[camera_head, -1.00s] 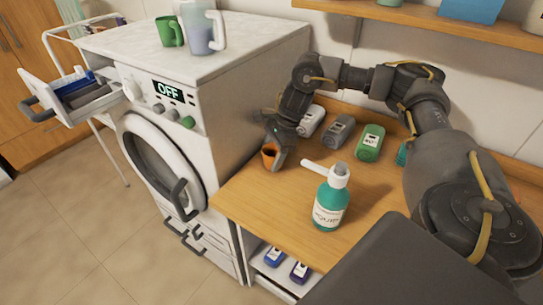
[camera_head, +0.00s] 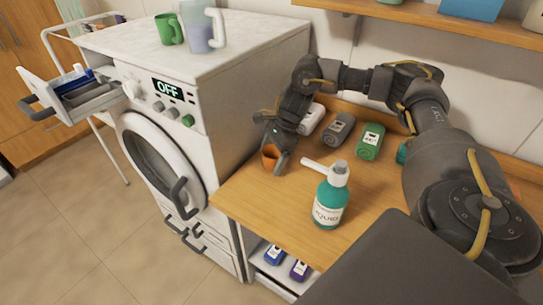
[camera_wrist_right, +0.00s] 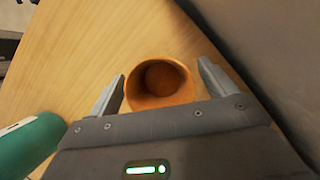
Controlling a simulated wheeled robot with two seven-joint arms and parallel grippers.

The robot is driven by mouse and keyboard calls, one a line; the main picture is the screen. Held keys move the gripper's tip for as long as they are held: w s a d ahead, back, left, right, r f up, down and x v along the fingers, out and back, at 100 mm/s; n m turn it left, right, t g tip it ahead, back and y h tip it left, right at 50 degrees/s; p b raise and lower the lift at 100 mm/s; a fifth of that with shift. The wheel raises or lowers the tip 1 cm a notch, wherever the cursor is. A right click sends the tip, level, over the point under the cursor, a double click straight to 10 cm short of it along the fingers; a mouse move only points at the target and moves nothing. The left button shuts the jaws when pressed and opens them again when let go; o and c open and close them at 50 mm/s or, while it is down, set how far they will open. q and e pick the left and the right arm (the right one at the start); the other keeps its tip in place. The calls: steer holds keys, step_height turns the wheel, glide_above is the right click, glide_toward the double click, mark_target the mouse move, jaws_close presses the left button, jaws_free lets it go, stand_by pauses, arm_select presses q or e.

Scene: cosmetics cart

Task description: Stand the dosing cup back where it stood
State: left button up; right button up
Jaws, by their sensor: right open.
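The dosing cup is a small orange cup (camera_head: 269,157) standing upright on the wooden counter (camera_head: 250,202), close to the washing machine's side. In the right wrist view the cup (camera_wrist_right: 160,84) shows its open mouth and looks empty. My right gripper (camera_head: 277,160) is around the cup. In the right wrist view its two fingers (camera_wrist_right: 160,85) stand on either side of the cup, with a gap showing at both sides. The right gripper is open. My left gripper is not in view.
A teal pump bottle (camera_head: 331,198) stands on the counter right of the cup. The washing machine (camera_head: 235,115) borders the counter's left side. The counter's front left is clear.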

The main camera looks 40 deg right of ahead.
steer(key=shift+d+r, duration=0.2)
steer(key=shift+r, duration=0.2)
steer(key=v, duration=1.1)
steer(key=shift+r, duration=0.2)
steer(key=shift+s+f, duration=0.1)
steer(key=shift+s, duration=0.05)
steer(key=x, duration=1.2)
steer(key=shift+f, duration=0.1)
